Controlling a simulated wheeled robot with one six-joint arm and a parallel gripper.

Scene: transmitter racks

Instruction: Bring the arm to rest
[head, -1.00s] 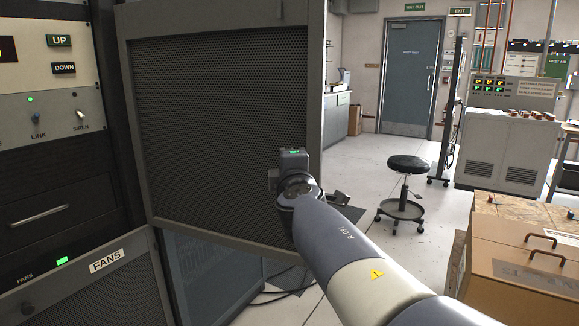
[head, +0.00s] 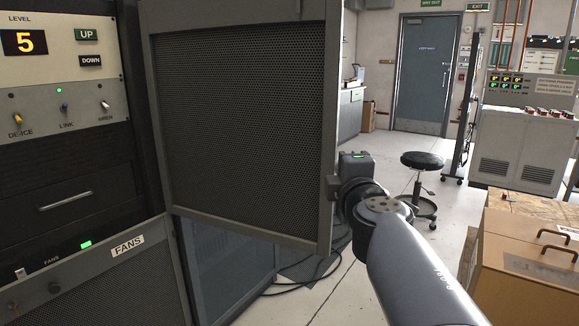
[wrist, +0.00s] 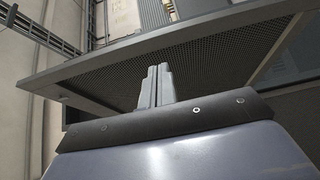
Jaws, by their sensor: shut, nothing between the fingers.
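My arm reaches in from the lower right of the head view, bent at a dark joint with a pale grey link. Its end is beside the right edge of an open mesh door (head: 240,120). My gripper shows in the wrist view (wrist: 156,70) with its two grey fingers together and nothing between them. The mesh door (wrist: 190,60) lies behind the fingers there. In the head view the fingers are hard to make out, and I cannot tell whether they touch the door.
A rack at left has a level panel (head: 60,40) reading 5 and a lowered FANS panel (head: 100,270). A black stool (head: 422,162) stands behind my arm. Cables (head: 300,285) lie on the floor below the door.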

